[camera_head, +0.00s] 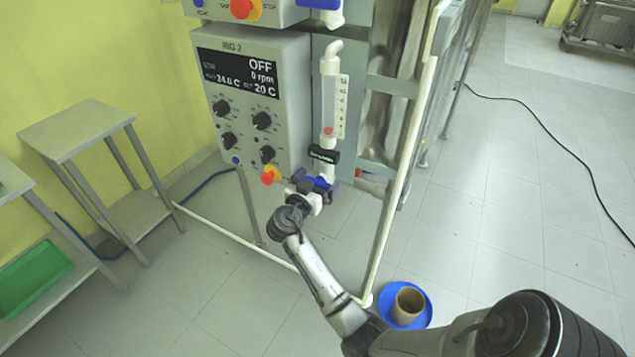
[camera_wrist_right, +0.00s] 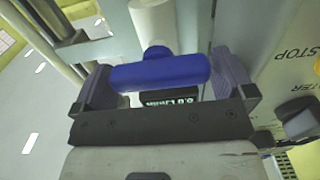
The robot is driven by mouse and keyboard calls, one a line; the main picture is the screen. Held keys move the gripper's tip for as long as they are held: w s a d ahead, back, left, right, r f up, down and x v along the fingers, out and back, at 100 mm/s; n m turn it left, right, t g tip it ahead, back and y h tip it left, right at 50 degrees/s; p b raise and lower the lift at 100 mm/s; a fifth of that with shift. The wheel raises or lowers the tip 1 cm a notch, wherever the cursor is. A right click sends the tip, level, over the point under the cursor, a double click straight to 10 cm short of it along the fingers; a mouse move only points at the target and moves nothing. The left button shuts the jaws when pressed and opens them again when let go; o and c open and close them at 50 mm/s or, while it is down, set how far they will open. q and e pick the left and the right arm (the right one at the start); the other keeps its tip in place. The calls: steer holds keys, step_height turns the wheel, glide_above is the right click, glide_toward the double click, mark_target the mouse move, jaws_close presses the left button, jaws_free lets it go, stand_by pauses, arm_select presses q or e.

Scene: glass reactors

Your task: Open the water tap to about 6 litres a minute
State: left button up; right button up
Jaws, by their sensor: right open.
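The water tap's blue handle (camera_head: 321,183) is on the white pipe below the flow meter tube (camera_head: 329,105). In the right wrist view the blue handle (camera_wrist_right: 160,73) lies crosswise between the two fingers. My right gripper (camera_head: 314,187) is open around it, one finger near each end, with a small gap at the right end; contact at the left end is unclear. A red float sits low in the tube. A small black readout (camera_head: 324,154) hangs just above the tap; its digits are too small in the head view and partly hidden in the wrist view. My left gripper is out of view.
The grey RIG 2 control box (camera_head: 255,100) reads OFF, 0 rpm, with a red stop button (camera_head: 269,177) close left of the tap. A white frame post (camera_head: 405,150) stands right. A blue dish with a brown cup (camera_head: 408,306) is on the floor.

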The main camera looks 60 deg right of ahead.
steer(key=shift+c, duration=0.5)
steer(key=c, duration=0.5)
steer(key=shift+c, duration=0.2)
